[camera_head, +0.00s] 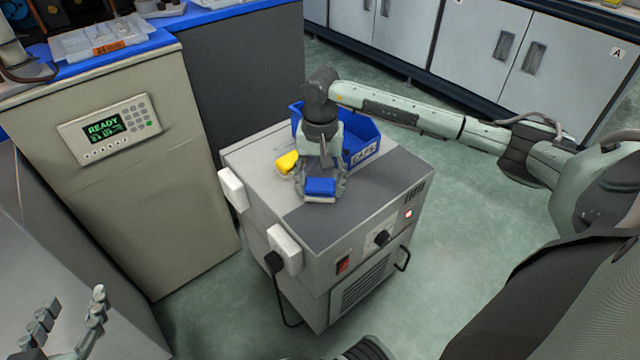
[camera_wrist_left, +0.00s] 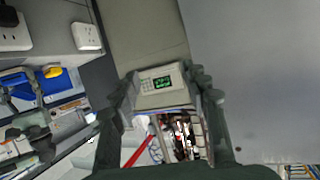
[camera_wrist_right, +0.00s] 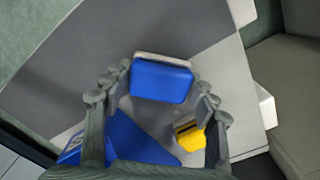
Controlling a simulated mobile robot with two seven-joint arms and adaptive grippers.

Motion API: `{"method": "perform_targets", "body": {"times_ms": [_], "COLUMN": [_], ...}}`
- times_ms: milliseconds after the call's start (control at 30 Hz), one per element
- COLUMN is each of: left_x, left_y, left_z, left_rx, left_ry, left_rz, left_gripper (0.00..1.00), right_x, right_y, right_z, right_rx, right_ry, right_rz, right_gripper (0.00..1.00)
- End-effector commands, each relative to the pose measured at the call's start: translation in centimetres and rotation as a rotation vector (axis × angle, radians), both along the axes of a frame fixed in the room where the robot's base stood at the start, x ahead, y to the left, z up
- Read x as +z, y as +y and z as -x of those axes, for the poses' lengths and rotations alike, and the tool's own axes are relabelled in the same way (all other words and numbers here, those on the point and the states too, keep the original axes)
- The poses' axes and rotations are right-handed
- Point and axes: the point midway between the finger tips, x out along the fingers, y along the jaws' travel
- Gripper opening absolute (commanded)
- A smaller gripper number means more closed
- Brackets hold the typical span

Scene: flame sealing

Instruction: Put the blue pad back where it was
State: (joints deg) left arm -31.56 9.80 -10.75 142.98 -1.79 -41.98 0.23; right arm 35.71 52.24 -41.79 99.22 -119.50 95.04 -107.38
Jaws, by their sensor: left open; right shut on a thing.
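The blue pad (camera_head: 320,186) has a pale underside and is over the dark front part of the top of a grey cabinet (camera_head: 385,190). My right gripper (camera_head: 321,180) points down from above and is shut on the pad. In the right wrist view the blue pad (camera_wrist_right: 161,82) sits between the fingertips. I cannot tell whether it touches the cabinet top. My left gripper (camera_head: 70,310) is open and empty at the lower left, well away from the pad. It also shows in the left wrist view (camera_wrist_left: 162,75).
A yellow pad (camera_head: 287,162) lies behind and left of the blue pad, close to my right gripper. A blue bin labelled CAPS (camera_head: 362,153) stands behind it. White sockets (camera_head: 232,188) are on the cabinet's left side. A machine with a READY display (camera_head: 103,124) stands at left.

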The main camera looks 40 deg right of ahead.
Motion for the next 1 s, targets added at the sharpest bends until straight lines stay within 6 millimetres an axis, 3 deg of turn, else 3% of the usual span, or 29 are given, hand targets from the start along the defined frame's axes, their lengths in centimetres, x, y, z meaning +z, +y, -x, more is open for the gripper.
{"method": "perform_targets", "body": {"times_ms": [700, 733, 867, 1000], "left_x": [1.4, 1.5, 1.5, 1.5], "left_y": [-1.2, -1.2, -1.2, -1.2], "left_z": [-0.3, -0.3, -0.3, -0.3], "left_rx": [-0.021, -0.021, -0.021, -0.02], "left_ry": [-0.064, -0.068, -0.067, -0.065], "left_rz": [0.031, 0.033, 0.033, 0.032], "left_gripper": [0.46, 0.46, 0.46, 0.46], "right_x": [-0.4, -0.3, -0.3, -0.3], "right_y": [0.0, 0.0, 0.0, 0.0], "right_z": [0.0, 0.0, 0.0, 0.0], "right_rx": [0.0, 0.0, 0.0, 0.0], "right_ry": [-0.001, -0.001, -0.001, -0.001], "right_rz": [0.001, 0.001, 0.001, 0.001], "right_gripper": [0.35, 0.62, 0.78, 0.79]}}
